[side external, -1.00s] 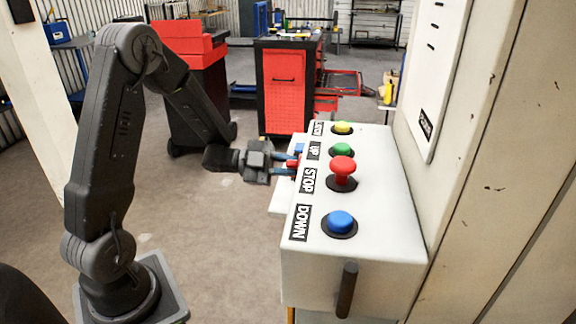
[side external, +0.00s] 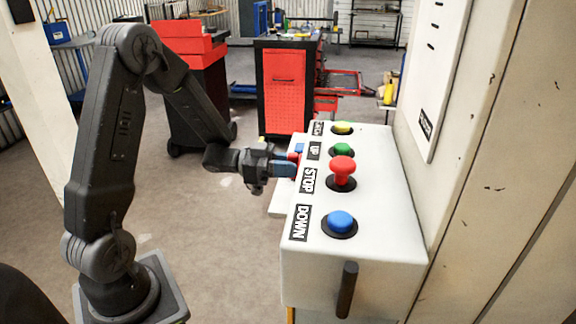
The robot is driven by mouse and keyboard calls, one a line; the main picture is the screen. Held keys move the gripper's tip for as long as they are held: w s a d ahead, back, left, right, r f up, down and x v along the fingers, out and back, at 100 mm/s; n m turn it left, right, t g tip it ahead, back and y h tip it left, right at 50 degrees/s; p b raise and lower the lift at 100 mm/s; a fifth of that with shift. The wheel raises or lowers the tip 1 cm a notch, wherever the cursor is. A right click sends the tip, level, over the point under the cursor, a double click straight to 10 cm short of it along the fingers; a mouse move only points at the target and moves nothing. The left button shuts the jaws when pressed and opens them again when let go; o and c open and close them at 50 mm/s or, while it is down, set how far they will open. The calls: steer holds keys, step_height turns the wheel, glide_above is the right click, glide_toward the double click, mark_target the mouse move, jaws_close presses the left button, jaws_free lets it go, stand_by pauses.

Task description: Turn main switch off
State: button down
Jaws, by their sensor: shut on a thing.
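The white control box (side external: 375,215) stands at the right. On its left-facing side is a red switch part (side external: 295,157), which I take as the main switch, with a small blue patch (side external: 299,147) just above it. My gripper (side external: 288,167) reaches in from the left and is shut on the red switch part. The gripper is rolled so that one blue finger faces the camera and covers most of the switch. The switch's exact angle is hidden.
On top of the box are yellow (side external: 342,128), green (side external: 342,149), red STOP (side external: 342,170) and blue DOWN (side external: 340,222) buttons. A dark handle (side external: 347,289) sticks out at the front. A red tool cabinet (side external: 284,85) stands behind. The floor to the left is clear.

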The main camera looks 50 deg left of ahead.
steer(key=shift+n, duration=0.3)
stand_by(0.4)
steer(key=c, duration=1)
jaws_free()
steer(key=shift+c, duration=0.2)
steer(key=v, duration=1.4)
steer(key=shift+w, duration=0.1)
